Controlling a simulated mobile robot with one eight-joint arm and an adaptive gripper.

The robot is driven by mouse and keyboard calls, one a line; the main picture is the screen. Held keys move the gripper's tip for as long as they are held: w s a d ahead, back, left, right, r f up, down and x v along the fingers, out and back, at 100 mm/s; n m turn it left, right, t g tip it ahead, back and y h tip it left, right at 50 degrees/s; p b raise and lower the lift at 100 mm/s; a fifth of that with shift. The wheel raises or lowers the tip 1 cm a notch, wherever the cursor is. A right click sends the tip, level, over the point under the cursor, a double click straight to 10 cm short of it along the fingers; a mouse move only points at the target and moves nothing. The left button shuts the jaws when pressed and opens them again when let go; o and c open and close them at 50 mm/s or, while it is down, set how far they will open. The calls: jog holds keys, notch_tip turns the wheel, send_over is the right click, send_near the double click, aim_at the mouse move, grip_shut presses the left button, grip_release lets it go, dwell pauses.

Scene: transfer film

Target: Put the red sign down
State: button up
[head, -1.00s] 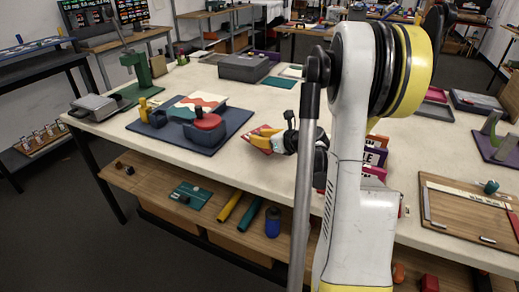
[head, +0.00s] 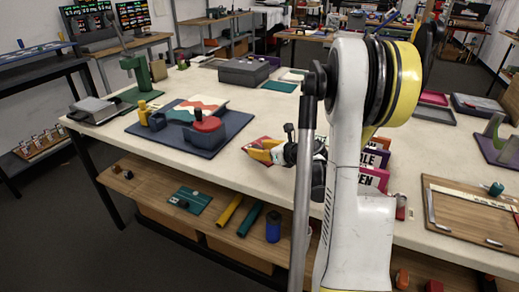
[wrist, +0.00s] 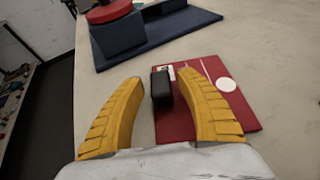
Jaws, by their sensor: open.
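The red sign (wrist: 234,108) has a white disc and white markings. In the wrist view it appears to lie flat on the pale tabletop. In the head view only part of the sign (head: 261,143) shows behind my gripper (head: 265,154). My gripper's yellow fingers (wrist: 160,100) are spread apart in the wrist view. A small black block (wrist: 162,89) stands between them at the sign's left edge, with gaps to both fingers. I cannot tell whether the block is fixed to the sign. The right finger covers part of the sign.
A dark blue board (head: 190,146) with a red-topped round piece (head: 207,124) lies left of my gripper. Purple and pink signs (head: 373,180) stand to the right behind my arm. A wooden board (head: 470,211) lies further right. Bare tabletop (head: 258,112) lies beyond the gripper.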

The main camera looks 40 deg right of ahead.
jog(key=shift+r, duration=0.25)
jog(key=p+v, duration=0.3)
jog(key=v, duration=0.9)
jog(key=shift+p, duration=0.35)
jog(key=w+a+r+m+t+h, duration=0.1)
jog(key=w+a+r+m+h, duration=0.15)
jog(key=r+m, duration=0.5)
jog(key=w+a+r+m+t+h, duration=0.1)
jog(key=w+a+r+m+h, duration=0.2)
jog(key=r+m, duration=0.45)
jog(key=w+a+r+m+t+h, duration=0.1)
jog(key=a+r+m+h, duration=0.1)
jog(key=a+r+m, duration=0.35)
jog(key=s+a+f+m+g+y, duration=0.3)
jog(key=s+a+f+m, duration=0.4)
jog(key=a, duration=0.4)
jog(key=s+a+f+m+g+y, duration=0.4)
jog(key=s+a+f+m+g, duration=0.2)
jog(key=a, duration=0.6)
jog(key=s+f+m, duration=0.1)
jog(key=s+m, duration=0.1)
jog(key=s, duration=0.1)
jog(key=shift+a+f+g, duration=0.3)
jog(key=shift+f, duration=0.05)
